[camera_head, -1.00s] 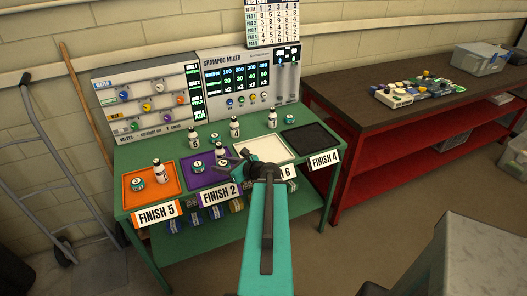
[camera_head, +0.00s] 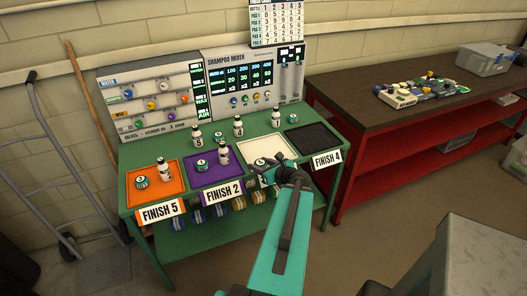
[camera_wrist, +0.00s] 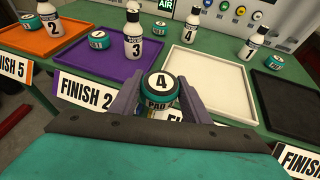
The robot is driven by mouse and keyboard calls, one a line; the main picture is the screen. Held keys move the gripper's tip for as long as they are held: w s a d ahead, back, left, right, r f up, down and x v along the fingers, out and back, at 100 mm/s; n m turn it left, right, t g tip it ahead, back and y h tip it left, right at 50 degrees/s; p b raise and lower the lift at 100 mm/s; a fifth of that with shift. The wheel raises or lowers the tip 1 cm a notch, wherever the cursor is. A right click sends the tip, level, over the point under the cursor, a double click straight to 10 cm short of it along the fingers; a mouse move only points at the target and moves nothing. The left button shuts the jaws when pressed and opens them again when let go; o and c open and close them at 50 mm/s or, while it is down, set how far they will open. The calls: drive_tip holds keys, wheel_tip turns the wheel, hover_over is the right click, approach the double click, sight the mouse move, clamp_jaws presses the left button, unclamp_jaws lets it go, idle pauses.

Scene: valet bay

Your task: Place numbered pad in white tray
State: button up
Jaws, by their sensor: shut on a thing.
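My gripper (camera_wrist: 160,98) is shut on a teal pad jar (camera_wrist: 159,82) whose lid reads 4. In the wrist view the jar is upright between the two fingers, in front of the white tray's near edge. The white tray (camera_wrist: 210,75) is empty in its visible part. In the head view the white tray (camera_head: 265,146) lies between the purple and black trays.
The purple tray (camera_head: 230,175) holds a pad (camera_head: 201,166) and a bottle (camera_head: 224,153). The orange tray (camera_head: 174,188) holds another pad and bottle. The black tray (camera_head: 313,137) looks empty. Several bottles and pads stand behind the trays, before the shampoo mixer panel (camera_head: 246,82).

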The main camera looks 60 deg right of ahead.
drive_tip(key=shift+w+d+f+b, duration=0.1)
drive_tip(key=shift+f+b, duration=0.1)
drive_tip(key=shift+b, duration=0.3)
drive_tip(key=shift+w+d+b, duration=0.1)
drive_tip(key=shift+d+b, duration=0.1)
drive_tip(key=shift+b, duration=0.9)
drive_tip(key=b, duration=0.3)
drive_tip(key=w+d+b, duration=0.1)
drive_tip(key=b, duration=0.3)
drive_tip(key=shift+w+d+f, duration=0.1)
drive_tip(key=shift+d, duration=0.15)
drive_tip(key=p, duration=0.3)
hover_over(256, 153)
drive_tip(key=shift+s+a+f, duration=0.4)
drive_tip(key=shift+s+a, duration=0.05)
drive_tip(key=shift+w+d, duration=0.15)
drive_tip(key=shift+d, duration=0.1)
drive_tip(key=shift+w+d+f+p, duration=0.15)
drive_tip(key=shift+p, duration=0.2)
drive_tip(key=shift+f+p, duration=0.4)
drive_tip(key=shift+f, duration=1.3)
